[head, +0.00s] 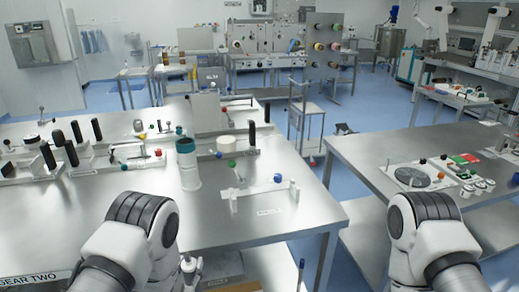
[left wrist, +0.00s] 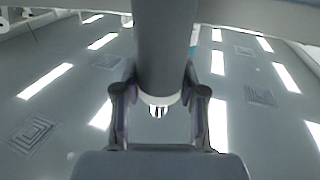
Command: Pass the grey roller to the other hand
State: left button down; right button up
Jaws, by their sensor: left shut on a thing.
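The grey roller (left wrist: 163,45) fills the upper middle of the left wrist view, a thick plain cylinder with a white end cap and a small metal tip. My left gripper (left wrist: 160,92) is shut on it, one finger on each side, near the capped end. The roller's other end runs out of the top of that view. In the head view my left gripper is mostly hidden behind my own arm at the bottom, and I cannot make out the roller there. My right arm shows at the lower right of the head view, but its gripper is out of sight.
A steel table (head: 130,206) ahead bears black-handled rollers (head: 72,154), a teal-topped cylinder (head: 187,165) and a white stand (head: 262,188). Another table (head: 365,160) at the right holds a grey disc (head: 412,177). Blue floor shows between the tables.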

pick_arm(q)
jog(key=r, duration=0.1)
jog(key=a+r+y, duration=0.1)
jog(key=r, duration=0.1)
jog(key=shift+w+a+r+n, duration=0.1)
jog(key=shift+r+n, duration=0.05)
jog(key=shift+n, duration=0.15)
jog(key=s+d+r+m+g+h, duration=0.2)
jog(key=s+d+r+m+h, duration=0.2)
jog(key=s+d+h, duration=0.25)
jog(key=s+d+r+m+g+h, duration=0.2)
jog(key=s+d+r+m+h, duration=0.1)
jog(key=s+d+m+h, duration=0.25)
notch_tip(320, 180, down, 5)
jog(key=w+d+m+g+h, duration=0.2)
jog(key=m+g+h, duration=0.4)
jog(key=g, duration=0.7)
jog(key=shift+w+d+m, duration=0.2)
jog(key=shift+w+m, duration=0.1)
jog(key=shift+m, duration=0.65)
